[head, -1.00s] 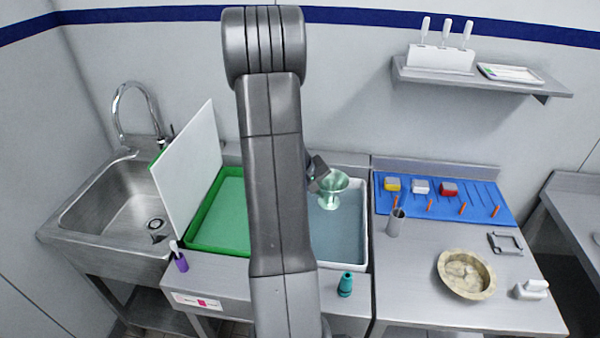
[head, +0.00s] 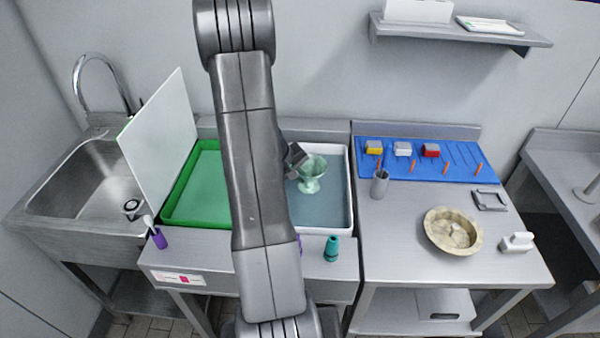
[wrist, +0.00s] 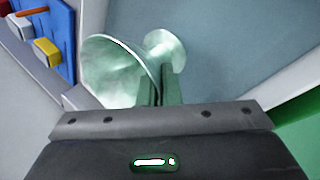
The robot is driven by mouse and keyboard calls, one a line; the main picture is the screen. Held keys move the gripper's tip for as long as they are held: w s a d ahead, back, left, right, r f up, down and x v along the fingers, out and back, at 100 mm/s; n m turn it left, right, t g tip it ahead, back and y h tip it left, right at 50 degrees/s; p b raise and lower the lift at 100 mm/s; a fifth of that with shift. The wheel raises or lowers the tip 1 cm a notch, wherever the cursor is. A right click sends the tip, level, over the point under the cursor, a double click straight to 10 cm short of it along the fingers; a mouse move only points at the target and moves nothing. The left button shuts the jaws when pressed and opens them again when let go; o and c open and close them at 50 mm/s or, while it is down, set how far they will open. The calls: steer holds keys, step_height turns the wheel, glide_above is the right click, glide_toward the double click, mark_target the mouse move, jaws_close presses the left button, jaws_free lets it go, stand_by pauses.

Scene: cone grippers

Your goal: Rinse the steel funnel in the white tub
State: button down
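The steel funnel (head: 313,172) has a greenish sheen and is upright, wide mouth up, within the white tub (head: 350,185). The tub holds blue-grey liquid; I cannot tell whether the funnel's foot touches it. My gripper (head: 300,165) comes to the funnel from the left, partly hidden behind my arm. In the wrist view the two fingers (wrist: 161,85) close on the narrow neck of the funnel (wrist: 115,72), between its wide cone and its small round foot. My arm hides the left part of the tub.
A green tub (head: 205,180) and an upright white board (head: 160,135) stand left, beside the sink (head: 85,185). A teal nozzle (head: 331,248) and a purple holder (head: 159,238) stand at the front edge. Right are a metal cup (head: 380,184), blue mat (head: 400,172) and stone bowl (head: 452,232).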

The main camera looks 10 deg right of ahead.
steer(key=shift+f+b, duration=1.95)
steer(key=shift+f, duration=1.6)
steer(key=shift+r+p, duration=4.65)
steer(key=shift+r, duration=2.65)
step_height(320, 180, up, 4)
steer(key=shift+f, duration=0.1)
